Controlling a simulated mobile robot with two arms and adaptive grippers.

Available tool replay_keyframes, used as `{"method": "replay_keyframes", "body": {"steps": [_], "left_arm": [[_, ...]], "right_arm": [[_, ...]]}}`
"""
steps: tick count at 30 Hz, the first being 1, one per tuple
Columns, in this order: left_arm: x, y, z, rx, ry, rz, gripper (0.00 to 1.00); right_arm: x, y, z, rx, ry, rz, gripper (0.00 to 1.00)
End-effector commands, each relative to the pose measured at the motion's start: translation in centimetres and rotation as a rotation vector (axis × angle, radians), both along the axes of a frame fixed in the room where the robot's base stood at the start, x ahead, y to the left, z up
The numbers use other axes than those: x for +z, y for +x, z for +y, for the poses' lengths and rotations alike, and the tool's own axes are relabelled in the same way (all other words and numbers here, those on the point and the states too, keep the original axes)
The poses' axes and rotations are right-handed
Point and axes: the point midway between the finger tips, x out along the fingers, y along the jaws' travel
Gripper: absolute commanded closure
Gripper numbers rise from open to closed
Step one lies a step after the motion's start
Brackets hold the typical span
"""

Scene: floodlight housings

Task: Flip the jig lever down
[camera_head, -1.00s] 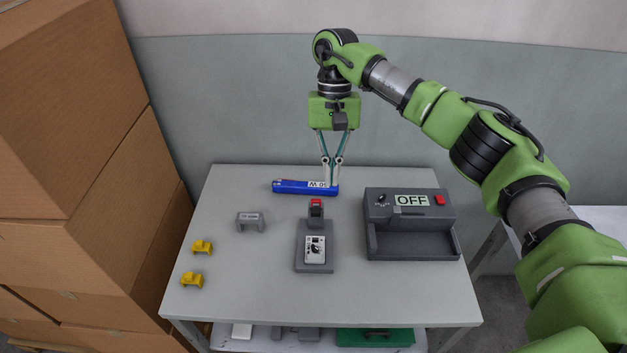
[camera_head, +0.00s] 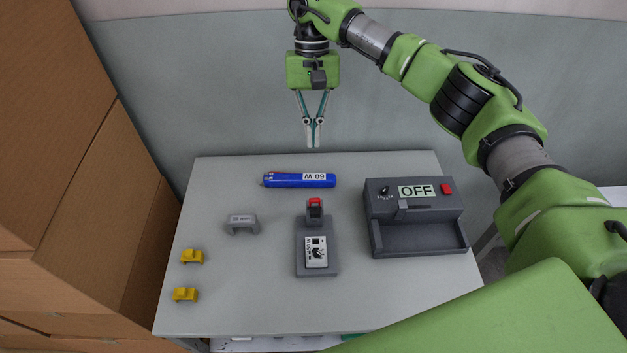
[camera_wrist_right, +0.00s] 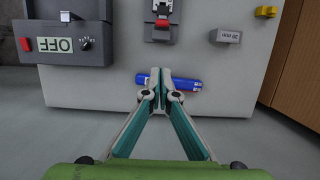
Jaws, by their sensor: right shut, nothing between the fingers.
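The jig (camera_head: 316,256) is a grey block on the table, with a white dial panel on its top. Its lever (camera_head: 315,212), dark with a red tip, stands upright at the jig's far end. The jig also shows at the top of the right wrist view (camera_wrist_right: 160,33), with the red part of the lever (camera_wrist_right: 162,23). My right gripper (camera_head: 313,145) is shut and empty, pointing down above and beyond the far table edge, apart from the lever. In the right wrist view its closed fingertips (camera_wrist_right: 161,75) overlap the blue tool. My left gripper is not in view.
A grey box reading OFF (camera_head: 415,240) stands at right. A grey bracket (camera_head: 241,224) and two yellow clips (camera_head: 191,257) lie at left. Cardboard boxes (camera_head: 80,180) stack left of the table (camera_head: 240,300).

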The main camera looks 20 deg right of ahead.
Motion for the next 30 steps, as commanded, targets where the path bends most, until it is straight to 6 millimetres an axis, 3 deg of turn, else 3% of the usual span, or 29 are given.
{"method": "replay_keyframes", "body": {"steps": [3, 8, 13, 18, 30], "left_arm": [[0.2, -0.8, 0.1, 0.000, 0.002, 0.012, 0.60], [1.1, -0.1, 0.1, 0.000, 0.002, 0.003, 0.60], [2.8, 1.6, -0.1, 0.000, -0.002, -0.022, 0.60], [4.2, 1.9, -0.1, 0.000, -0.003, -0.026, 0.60], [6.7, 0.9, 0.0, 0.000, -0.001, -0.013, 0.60]], "right_arm": [[-0.5, -0.1, 0.0, 0.000, -0.001, 0.001, 1.00], [-2.5, -0.9, 0.2, 0.001, 0.001, 0.005, 1.00], [-5.9, -1.9, 0.5, 0.000, 0.001, 0.006, 1.00], [-9.5, -2.9, 0.8, 0.000, 0.000, 0.006, 1.00], [-9.4, -6.3, 1.8, 0.000, 0.000, 0.001, 1.00]]}}
